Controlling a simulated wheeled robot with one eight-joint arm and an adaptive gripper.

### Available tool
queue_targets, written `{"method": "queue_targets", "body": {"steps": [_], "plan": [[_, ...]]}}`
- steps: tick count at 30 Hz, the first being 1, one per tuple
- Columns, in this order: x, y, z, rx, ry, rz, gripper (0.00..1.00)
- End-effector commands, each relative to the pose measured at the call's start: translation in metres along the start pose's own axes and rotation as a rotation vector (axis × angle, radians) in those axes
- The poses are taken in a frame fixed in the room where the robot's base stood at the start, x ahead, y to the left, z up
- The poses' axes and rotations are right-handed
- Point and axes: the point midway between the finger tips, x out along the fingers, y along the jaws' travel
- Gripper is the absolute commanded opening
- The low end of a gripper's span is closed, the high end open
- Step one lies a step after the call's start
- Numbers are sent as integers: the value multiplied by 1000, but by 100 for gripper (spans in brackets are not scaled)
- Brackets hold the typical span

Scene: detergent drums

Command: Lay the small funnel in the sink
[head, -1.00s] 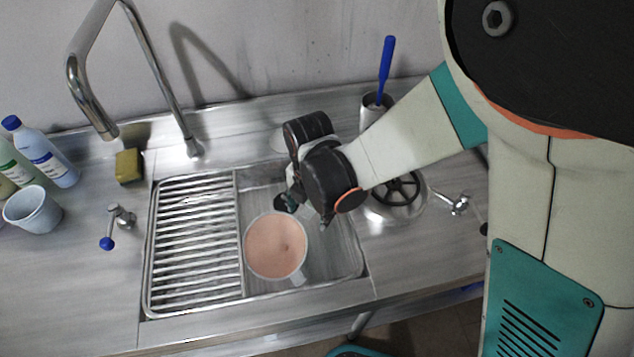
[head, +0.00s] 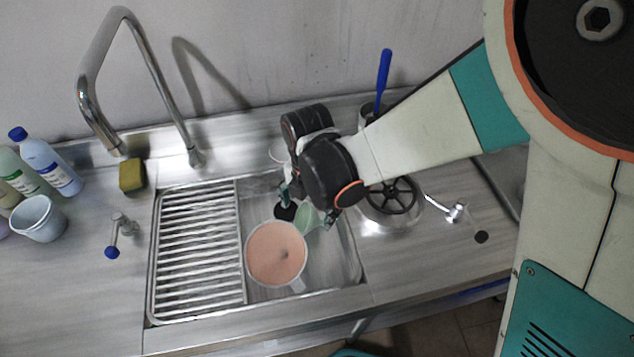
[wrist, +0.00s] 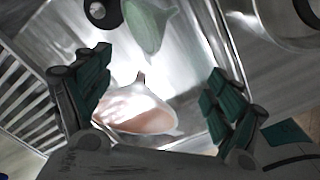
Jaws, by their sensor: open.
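The small green funnel (head: 308,219) lies in the sink basin (head: 345,270), near the dark drain (head: 286,211). The wrist view shows it on its side (wrist: 150,27) at the top, beyond the fingertips. A larger funnel (head: 276,254), pink inside with a pale tab, is in the basin just in front of it; it also shows in the wrist view (wrist: 138,108). My gripper (head: 306,207) is over the basin, pointing down. In the wrist view its fingers (wrist: 160,90) are wide apart, with nothing held between them. My wrist hides part of the basin's back right.
A ribbed rack (head: 198,250) covers the basin's left side. The tap (head: 120,60) arches behind it. A sponge (head: 132,175), bottles (head: 50,165) and a cup (head: 38,218) stand left. A black-spoked wheel (head: 391,195) and a blue-handled brush (head: 383,75) are right.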

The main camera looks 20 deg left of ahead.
Motion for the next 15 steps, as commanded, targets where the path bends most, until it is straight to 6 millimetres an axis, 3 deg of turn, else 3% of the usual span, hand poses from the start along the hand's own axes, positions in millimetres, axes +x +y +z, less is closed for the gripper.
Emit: {"method": "queue_targets", "body": {"steps": [1, 6, 15], "plan": [[-15, 0, 0, 0, 0, 0, 86], [-50, 0, 0, -1, 0, 0, 86], [-82, 0, -2, -4, 0, 0, 86]]}}
